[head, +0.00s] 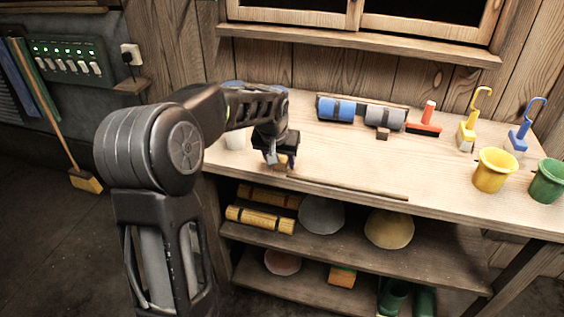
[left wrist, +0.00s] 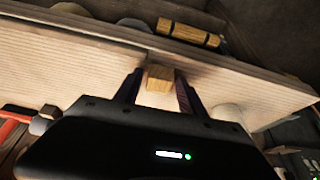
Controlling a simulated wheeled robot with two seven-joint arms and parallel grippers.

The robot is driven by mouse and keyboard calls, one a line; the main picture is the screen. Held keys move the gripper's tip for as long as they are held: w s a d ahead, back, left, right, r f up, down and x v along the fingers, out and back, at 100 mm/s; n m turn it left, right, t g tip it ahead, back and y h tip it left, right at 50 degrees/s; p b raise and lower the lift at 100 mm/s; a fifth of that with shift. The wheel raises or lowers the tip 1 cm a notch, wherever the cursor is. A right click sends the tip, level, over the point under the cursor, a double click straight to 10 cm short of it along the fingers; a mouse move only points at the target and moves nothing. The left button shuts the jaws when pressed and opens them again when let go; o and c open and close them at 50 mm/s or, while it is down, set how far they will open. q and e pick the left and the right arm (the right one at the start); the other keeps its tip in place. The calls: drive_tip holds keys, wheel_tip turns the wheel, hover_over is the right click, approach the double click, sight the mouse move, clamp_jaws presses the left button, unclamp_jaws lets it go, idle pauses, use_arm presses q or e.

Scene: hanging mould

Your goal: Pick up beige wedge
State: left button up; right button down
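A small beige wooden block, which looks like the beige wedge (left wrist: 160,78), lies on the workbench near its front edge. My left gripper (left wrist: 158,82) is open, with one dark finger on each side of the wedge. A narrow gap shows on the left of the wedge; on the right I cannot tell whether the finger touches it. In the head view my left gripper (head: 281,163) points down at the front left of the bench, and it hides most of the wedge. My right gripper is in neither view.
The workbench (head: 330,160) holds blue and grey rolls (head: 341,109), a small brown block (head: 383,133), a red brush (head: 425,122), yellow and green pots (head: 494,171) and a thin rod (head: 350,189) along the front edge. Shelves below hold yellow rolls (head: 260,219).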

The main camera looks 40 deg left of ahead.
use_arm(q)
clamp_jaws()
drive_tip(key=shift+r, duration=0.1)
idle(0.4)
wheel_tip(320, 180, up, 10)
idle(0.4)
idle(0.5)
